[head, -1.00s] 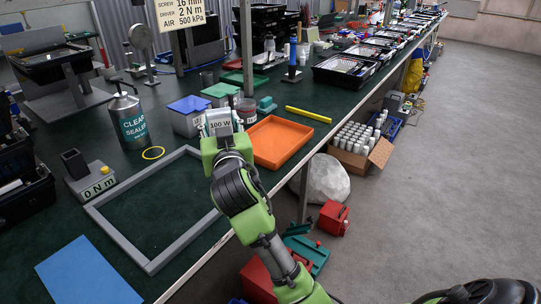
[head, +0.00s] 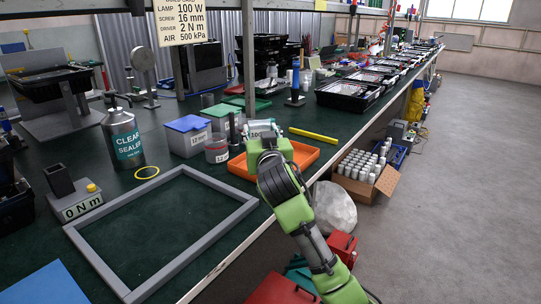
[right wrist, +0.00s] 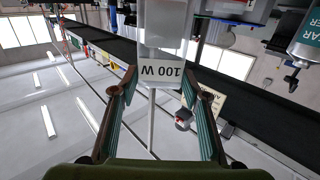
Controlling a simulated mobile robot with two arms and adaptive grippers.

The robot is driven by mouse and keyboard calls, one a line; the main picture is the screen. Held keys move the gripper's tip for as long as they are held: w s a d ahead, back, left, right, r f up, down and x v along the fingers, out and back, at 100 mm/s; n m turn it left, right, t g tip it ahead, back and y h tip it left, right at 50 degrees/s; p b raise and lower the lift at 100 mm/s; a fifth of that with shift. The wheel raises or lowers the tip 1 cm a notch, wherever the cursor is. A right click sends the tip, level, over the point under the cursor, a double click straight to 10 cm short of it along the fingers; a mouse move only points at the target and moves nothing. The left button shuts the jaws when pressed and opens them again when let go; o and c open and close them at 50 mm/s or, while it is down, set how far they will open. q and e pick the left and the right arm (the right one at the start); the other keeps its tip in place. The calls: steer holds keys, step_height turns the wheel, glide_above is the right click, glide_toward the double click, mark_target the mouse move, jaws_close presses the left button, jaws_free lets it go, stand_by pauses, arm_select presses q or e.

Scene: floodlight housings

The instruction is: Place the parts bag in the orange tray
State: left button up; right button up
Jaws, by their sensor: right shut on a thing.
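The parts bag (head: 262,127), pale and marked 100 W, is held upright in my right gripper (head: 264,139). In the right wrist view the clear and white bag (right wrist: 166,30) sits between the two fingers (right wrist: 160,78), its label upside down. The orange tray (head: 305,155) lies on the dark green bench near its front edge. My right gripper and the bag are over the back left part of the tray and hide some of it. I cannot tell how high the bag is above the tray floor. My left gripper is not in view.
A grey frame (head: 160,235) lies on the bench in front left. A yellow bar (head: 314,135) lies behind the tray. A carton of white bottles (head: 362,172) stands on the floor at right.

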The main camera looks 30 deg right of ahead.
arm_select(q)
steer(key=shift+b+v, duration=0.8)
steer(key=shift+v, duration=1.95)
arm_select(e)
step_height(320, 180, down, 6)
steer(key=d, duration=0.3)
steer(key=shift+f, duration=0.2)
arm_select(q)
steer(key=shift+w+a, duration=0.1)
arm_select(e)
steer(key=shift+s, duration=0.1)
steer(key=shift+a+f, duration=0.1)
steer(key=o, duration=1.5)
steer(key=shift+c, duration=0.2)
